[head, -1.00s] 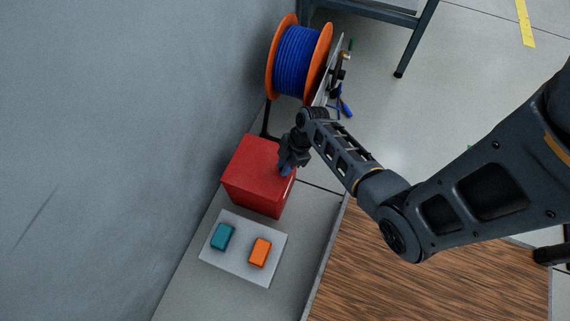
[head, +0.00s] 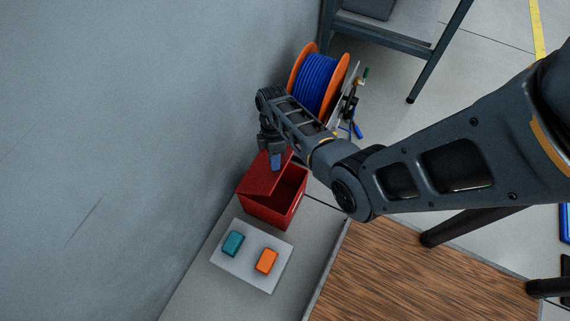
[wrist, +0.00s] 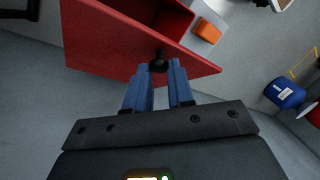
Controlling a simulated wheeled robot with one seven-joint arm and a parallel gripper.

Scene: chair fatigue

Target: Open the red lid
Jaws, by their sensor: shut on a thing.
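The red lid (head: 263,174) is tilted up from the red box (head: 268,210), and part of the box's dark inside shows. In the wrist view the lid (wrist: 120,45) spans the upper middle, with a small dark knob (wrist: 158,62) near its edge. My gripper (head: 276,160) is at the lid in the head view. In the wrist view its blue fingers (wrist: 160,85) are closed in on the knob. The exact contact is partly hidden by the fingertips.
A grey plate (head: 245,260) in front of the box holds a teal block (head: 233,243) and an orange block (head: 266,261). A blue cable spool (head: 318,82) stands behind. The grey wall (head: 130,130) is close on the left.

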